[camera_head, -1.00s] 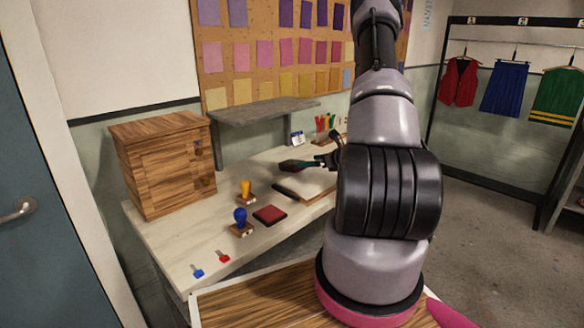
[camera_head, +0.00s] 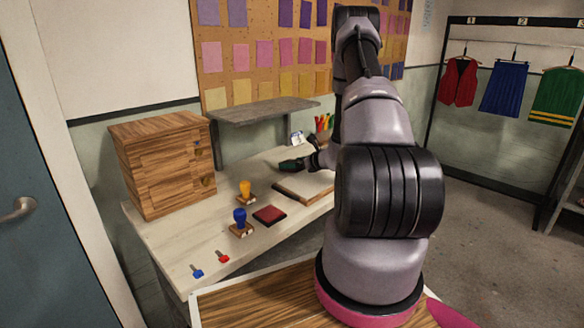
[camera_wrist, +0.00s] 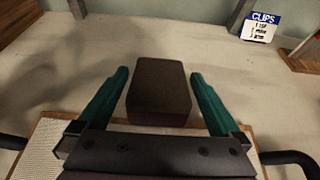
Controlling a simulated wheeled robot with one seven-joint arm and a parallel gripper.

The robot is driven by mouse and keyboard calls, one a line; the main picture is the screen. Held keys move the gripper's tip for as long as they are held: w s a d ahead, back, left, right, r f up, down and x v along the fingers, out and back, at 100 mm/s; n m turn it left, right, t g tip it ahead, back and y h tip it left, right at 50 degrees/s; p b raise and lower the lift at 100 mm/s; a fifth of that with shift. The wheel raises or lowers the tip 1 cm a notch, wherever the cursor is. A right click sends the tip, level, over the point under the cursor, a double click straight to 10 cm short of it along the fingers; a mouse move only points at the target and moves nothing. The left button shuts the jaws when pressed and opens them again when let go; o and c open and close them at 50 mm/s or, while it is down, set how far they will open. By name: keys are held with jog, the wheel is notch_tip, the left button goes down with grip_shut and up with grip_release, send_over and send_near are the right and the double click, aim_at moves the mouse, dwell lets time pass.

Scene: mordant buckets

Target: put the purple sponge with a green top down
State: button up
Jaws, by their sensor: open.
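A dark brownish block (camera_wrist: 158,88) lies between my fingers in the wrist view, resting on the pale worktop just past the wooden-edged board. My gripper (camera_wrist: 158,95) is open, with a teal finger on each side of the block and a gap to each. In the head view my gripper (camera_head: 292,165) is low over the worktop, behind the board; the block cannot be made out there.
The board (camera_head: 308,183) lies in front of my gripper. Blue (camera_head: 240,221) and yellow (camera_head: 245,190) stamps, a red pad (camera_head: 269,215) and a wooden cabinet (camera_head: 162,165) are to the left.

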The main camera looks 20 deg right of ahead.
jog(key=c, duration=1.3)
jog(key=shift+o, duration=0.2)
jog(key=shift+r, duration=0.1)
